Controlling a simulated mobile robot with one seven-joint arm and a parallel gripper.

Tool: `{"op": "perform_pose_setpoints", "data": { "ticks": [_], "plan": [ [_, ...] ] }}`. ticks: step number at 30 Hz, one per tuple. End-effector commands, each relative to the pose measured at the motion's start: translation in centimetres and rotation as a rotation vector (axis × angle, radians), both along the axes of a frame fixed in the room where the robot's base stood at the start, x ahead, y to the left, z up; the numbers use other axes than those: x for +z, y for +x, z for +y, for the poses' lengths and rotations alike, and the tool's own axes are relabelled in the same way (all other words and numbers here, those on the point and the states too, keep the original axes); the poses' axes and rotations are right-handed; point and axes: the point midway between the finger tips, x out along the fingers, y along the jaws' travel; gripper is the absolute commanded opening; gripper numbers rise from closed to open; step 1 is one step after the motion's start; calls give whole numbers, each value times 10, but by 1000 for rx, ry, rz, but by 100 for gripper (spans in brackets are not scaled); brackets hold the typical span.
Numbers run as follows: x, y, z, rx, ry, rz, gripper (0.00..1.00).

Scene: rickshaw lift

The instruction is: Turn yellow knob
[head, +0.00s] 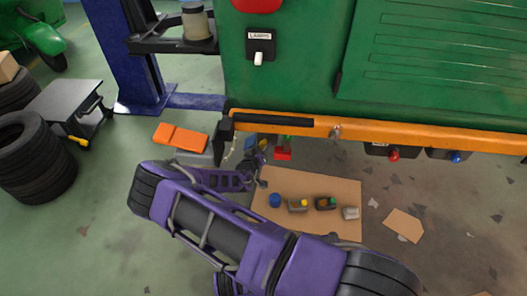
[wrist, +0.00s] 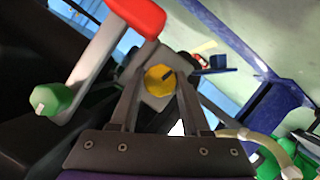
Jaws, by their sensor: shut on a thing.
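The yellow knob (wrist: 159,78) sits between my fingertips in the wrist view. It is round, with a dark slot or mark at its upper right. My gripper (wrist: 160,88) is shut on it, one finger on each side. In the head view my gripper (head: 257,166) is under the orange rail at the vehicle's lower left corner. The knob is small there and mostly hidden by my gripper, so its turn angle cannot be told from that view.
A red and white lever with a green end (wrist: 52,101) is close left of the knob in the wrist view. The orange rail (head: 410,133) runs just above my gripper. Cardboard (head: 333,187) with small parts lies below. Tyres (head: 38,160) stand at the left.

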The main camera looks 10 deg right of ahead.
Motion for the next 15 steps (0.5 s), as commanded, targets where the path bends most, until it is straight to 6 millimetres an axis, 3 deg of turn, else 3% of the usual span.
{"op": "perform_pose_setpoints", "data": {
  "ticks": [15],
  "plan": [
    [-2,1,1,-3,-469,126,0]
  ]
}}
